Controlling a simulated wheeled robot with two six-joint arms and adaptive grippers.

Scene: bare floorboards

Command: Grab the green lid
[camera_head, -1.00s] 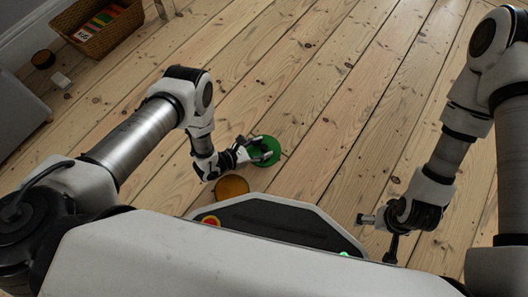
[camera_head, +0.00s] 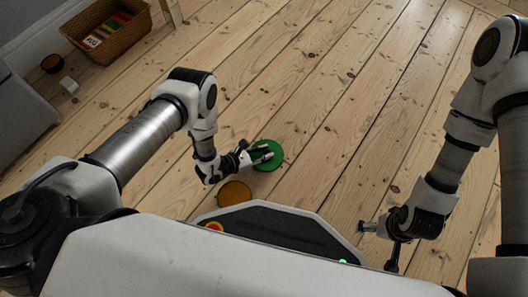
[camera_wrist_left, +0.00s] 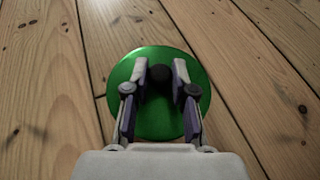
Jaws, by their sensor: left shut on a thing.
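The green lid (camera_head: 275,160) is a round disc on the floorboards in front of my base, in the upper middle of the head view. In the left wrist view the lid (camera_wrist_left: 157,120) fills the centre, with a dark knob (camera_wrist_left: 161,78) in its middle. My left gripper (camera_head: 266,153) is over the lid, its fingers shut on the knob from both sides. I cannot see any gap between lid and floor. My right gripper (camera_head: 377,246) is apart from the lid at the lower right, with its fingers spread and nothing between them.
An orange disc (camera_head: 234,193) lies close to my left gripper, near my base. A wicker basket (camera_head: 112,44) with colourful items stands at the back left. A small dark round thing (camera_head: 52,63) and a white block (camera_head: 69,84) lie near it. The floor beyond the lid is clear.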

